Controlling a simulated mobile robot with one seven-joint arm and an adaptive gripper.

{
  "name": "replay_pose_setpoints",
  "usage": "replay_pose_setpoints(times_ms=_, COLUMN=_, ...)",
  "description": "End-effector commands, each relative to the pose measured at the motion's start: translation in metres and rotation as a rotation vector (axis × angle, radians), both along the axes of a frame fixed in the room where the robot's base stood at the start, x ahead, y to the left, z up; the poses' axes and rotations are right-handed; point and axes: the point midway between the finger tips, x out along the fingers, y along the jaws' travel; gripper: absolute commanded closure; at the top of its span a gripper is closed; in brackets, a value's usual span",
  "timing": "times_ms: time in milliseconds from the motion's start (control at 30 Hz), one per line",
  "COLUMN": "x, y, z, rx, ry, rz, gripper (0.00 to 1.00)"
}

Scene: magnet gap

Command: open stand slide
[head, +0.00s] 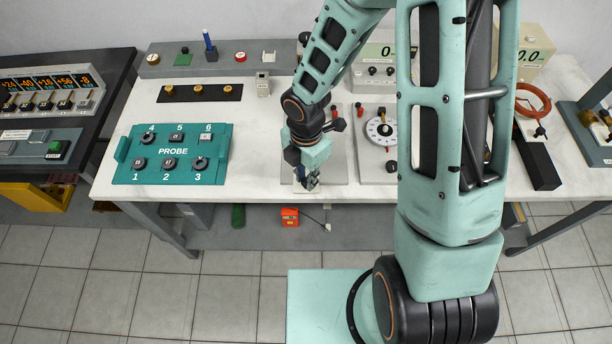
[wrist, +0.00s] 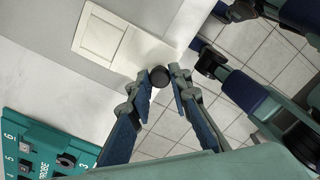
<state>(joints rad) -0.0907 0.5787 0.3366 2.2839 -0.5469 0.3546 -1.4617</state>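My gripper (head: 308,181) points down at the front edge of the white bench, over the front of a light grey plate (head: 333,170). In the wrist view its two fingers (wrist: 169,78) are apart. A small round black knob (wrist: 160,76) shows between the fingertips, close to the left one; I cannot tell whether they touch. A pale grey surface with a raised white rectangular frame (wrist: 100,36) lies beyond the fingertips. The slide itself I cannot make out clearly; my arm and gripper hide part of this area in the head view.
A teal PROBE board (head: 173,153) with several numbered knobs lies to the left. A dial panel (head: 381,131) stands to the right of my gripper. Tiled floor (head: 228,300) lies in front of the bench. A black bar with brass studs (head: 200,93) lies behind.

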Motion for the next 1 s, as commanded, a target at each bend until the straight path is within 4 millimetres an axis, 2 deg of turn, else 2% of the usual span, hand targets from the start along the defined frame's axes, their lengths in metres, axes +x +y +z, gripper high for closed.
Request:
replay_pose_setpoints(times_ms=33, x=0.001, y=0.0, z=0.001, rx=0.001, ry=-0.002, rz=0.0, gripper=0.8)
replay_pose_setpoints(times_ms=167, x=0.001, y=0.0, z=0.001, rx=0.001, ry=-0.002, rz=0.0, gripper=0.65)
replay_pose_setpoints(times_ms=200, x=0.001, y=0.0, z=0.0, rx=0.001, ry=-0.002, rz=0.0, gripper=0.64)
replay_pose_setpoints(times_ms=567, x=0.001, y=0.0, z=0.006, rx=0.001, ry=-0.003, rz=-0.002, gripper=0.64)
replay_pose_setpoints(times_ms=767, x=0.003, y=0.0, z=0.035, rx=0.002, ry=-0.008, rz=-0.004, gripper=0.64)
replay_pose_setpoints(times_ms=1000, x=0.003, y=-0.001, z=0.081, rx=0.001, ry=-0.008, rz=-0.004, gripper=0.64)
